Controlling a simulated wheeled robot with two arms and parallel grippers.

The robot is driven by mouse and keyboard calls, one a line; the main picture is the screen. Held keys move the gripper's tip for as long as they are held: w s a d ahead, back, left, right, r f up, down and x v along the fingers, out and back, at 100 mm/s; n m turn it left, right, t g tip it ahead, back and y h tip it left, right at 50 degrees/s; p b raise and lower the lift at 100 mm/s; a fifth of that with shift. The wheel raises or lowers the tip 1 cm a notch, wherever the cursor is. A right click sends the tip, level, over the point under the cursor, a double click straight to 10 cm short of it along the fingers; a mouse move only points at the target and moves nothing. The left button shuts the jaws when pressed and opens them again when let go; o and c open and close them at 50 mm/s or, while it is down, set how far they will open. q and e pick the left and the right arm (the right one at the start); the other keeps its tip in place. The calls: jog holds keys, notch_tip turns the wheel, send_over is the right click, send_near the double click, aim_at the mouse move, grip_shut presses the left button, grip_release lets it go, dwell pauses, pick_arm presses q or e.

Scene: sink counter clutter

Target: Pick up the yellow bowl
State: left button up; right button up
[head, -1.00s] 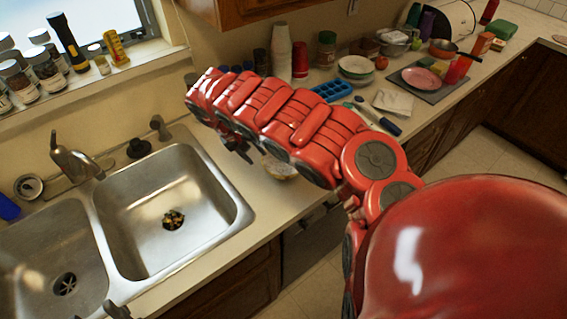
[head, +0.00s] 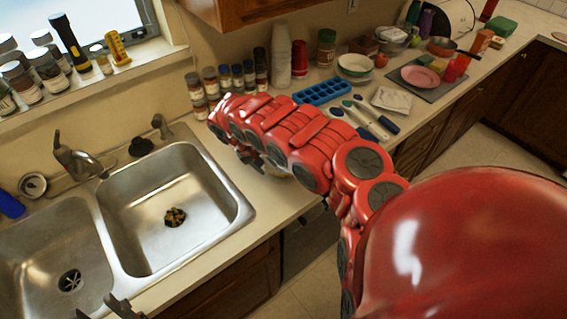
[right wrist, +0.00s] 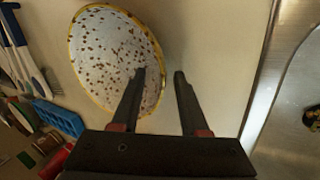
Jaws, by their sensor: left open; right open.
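The yellow bowl (right wrist: 110,55) fills the upper left of the right wrist view, with a yellow rim and a white inside with brown specks. In the head view only a small part of the bowl (head: 278,172) shows on the counter, mostly hidden by my right arm. My right gripper (right wrist: 160,73) is open and empty. In the wrist picture one finger overlaps the bowl's inside and the other lies outside its rim; contact cannot be told. In the head view my right gripper (head: 256,163) is beside the bowl. My left gripper (head: 120,306) is open at the bottom edge.
The sink (head: 165,215) is left of the bowl. Several spice jars (head: 237,78) stand behind my right arm. A blue ice tray (head: 322,92), brushes (head: 370,118) and a white cloth (head: 391,99) lie to the right. Bare counter lies in front of the bowl.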

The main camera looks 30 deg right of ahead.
grip_shut()
dwell(1.3)
